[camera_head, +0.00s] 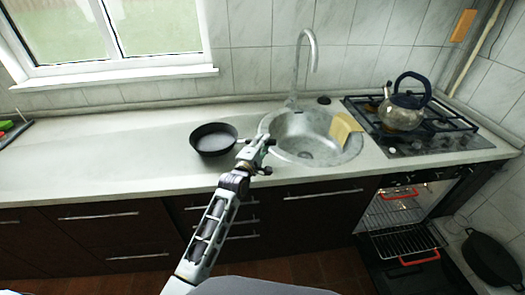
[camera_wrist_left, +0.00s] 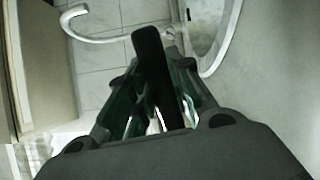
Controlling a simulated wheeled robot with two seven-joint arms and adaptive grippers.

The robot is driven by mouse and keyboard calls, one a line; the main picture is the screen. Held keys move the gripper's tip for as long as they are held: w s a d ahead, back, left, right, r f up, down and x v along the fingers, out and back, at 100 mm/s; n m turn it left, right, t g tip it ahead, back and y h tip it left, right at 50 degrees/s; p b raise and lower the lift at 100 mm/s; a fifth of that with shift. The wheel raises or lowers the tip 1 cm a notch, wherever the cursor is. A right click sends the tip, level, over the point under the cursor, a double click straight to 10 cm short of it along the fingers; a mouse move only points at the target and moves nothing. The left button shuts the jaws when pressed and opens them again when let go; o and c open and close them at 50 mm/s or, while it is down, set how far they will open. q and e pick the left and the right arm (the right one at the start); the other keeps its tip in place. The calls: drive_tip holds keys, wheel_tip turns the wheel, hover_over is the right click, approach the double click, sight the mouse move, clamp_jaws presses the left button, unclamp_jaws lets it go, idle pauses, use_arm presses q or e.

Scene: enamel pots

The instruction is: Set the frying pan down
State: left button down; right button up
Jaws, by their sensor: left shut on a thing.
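The black frying pan (camera_head: 213,142) is left of the sink, over the pale counter. It looks level, its open side up. I cannot tell whether its base touches the counter or is slightly above it. My left gripper (camera_head: 255,150) is at the pan's right side, shut on its handle. In the left wrist view a dark handle (camera_wrist_left: 150,55) sticks out between the fingers of my left gripper (camera_wrist_left: 160,100); the pan's bowl is not seen there. My right gripper is not in view.
The counter (camera_head: 100,160) is clear left of the pan. The sink (camera_head: 318,148) with its tap (camera_head: 309,48) and a yellow cloth (camera_head: 344,127) is close on the right. A kettle (camera_head: 402,112) stands on the hob (camera_head: 440,135). Another black pan (camera_head: 492,258) is lower right.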

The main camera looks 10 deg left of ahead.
use_arm(q)
wheel_tip(320, 180, down, 2)
drive_tip(key=shift+f, duration=0.65)
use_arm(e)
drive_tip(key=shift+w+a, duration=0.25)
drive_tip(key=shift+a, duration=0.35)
use_arm(q)
drive_tip(key=shift+f, duration=0.1)
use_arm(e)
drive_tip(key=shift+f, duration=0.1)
use_arm(q)
drive_tip(key=c, duration=1.4)
unclamp_jaws()
drive_tip(key=shift+f, duration=0.1)
drive_tip(key=shift+o, duration=0.6)
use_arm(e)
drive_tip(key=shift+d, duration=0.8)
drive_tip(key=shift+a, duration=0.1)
